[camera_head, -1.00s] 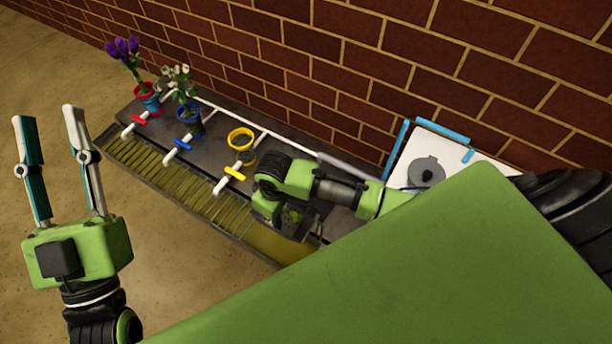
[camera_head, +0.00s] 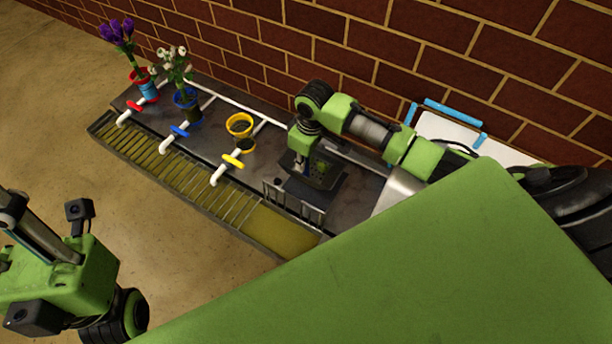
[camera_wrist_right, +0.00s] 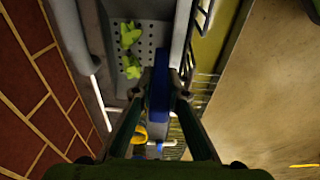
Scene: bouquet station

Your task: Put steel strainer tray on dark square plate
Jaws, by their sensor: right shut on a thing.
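The steel strainer tray (camera_head: 325,172) is a grey perforated tray over the right part of the bench. In the right wrist view the tray (camera_wrist_right: 150,42) shows its holes and bright green leafy pieces on it. My right gripper (camera_head: 298,166) is shut on a blue part at the tray's near end, which shows between the fingers in the wrist view (camera_wrist_right: 159,88). A dark square plate (camera_head: 299,188) shows below the tray, partly hidden by it. I cannot tell whether they touch. My left gripper (camera_head: 25,228) is at the lower left, away from the bench; its fingers are unclear.
Red, blue and yellow pots (camera_head: 240,125) stand along the bench behind white pipes; purple and white flowers fill the first two. A thin metal rack (camera_head: 293,205) stands at the bench's front edge. A brick wall runs behind. A white board with blue edges (camera_head: 445,128) is at right.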

